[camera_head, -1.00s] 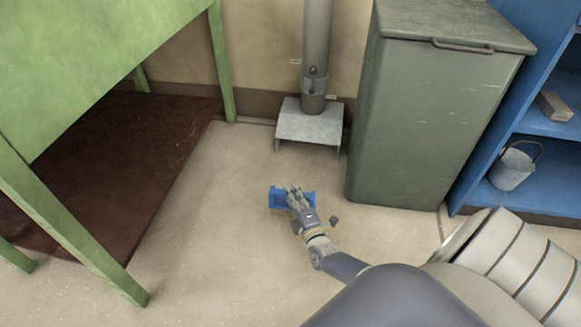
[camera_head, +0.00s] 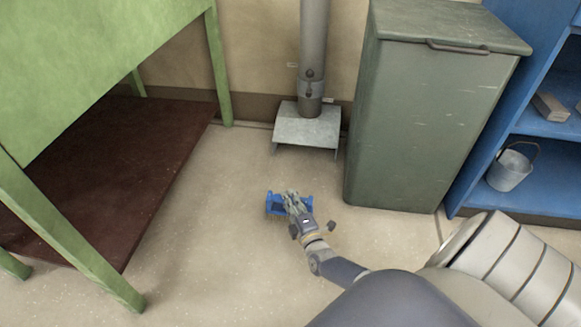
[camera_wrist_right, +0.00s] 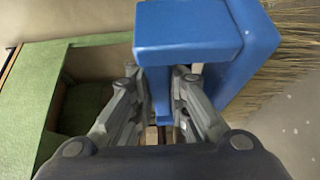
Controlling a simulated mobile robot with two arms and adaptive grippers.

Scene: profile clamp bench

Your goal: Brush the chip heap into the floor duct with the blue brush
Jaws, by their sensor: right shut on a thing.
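My right gripper (camera_head: 293,204) is shut on the blue brush (camera_head: 274,203), low over the floor in the head view. In the right wrist view the brush's blue body (camera_wrist_right: 190,32) sits between the fingers of my right gripper (camera_wrist_right: 165,100). Its tan bristles (camera_wrist_right: 290,55) show at the right. The floor duct (camera_head: 307,127) is a grey metal hood at the foot of a vertical pipe, behind the brush and apart from it. I cannot make out a chip heap in either view. My left gripper is not in view.
A green bin with a lid (camera_head: 415,120) stands right of the duct. A blue shelf (camera_head: 545,125) with a bucket (camera_head: 511,167) is at the far right. The floor between brush and duct looks clear.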

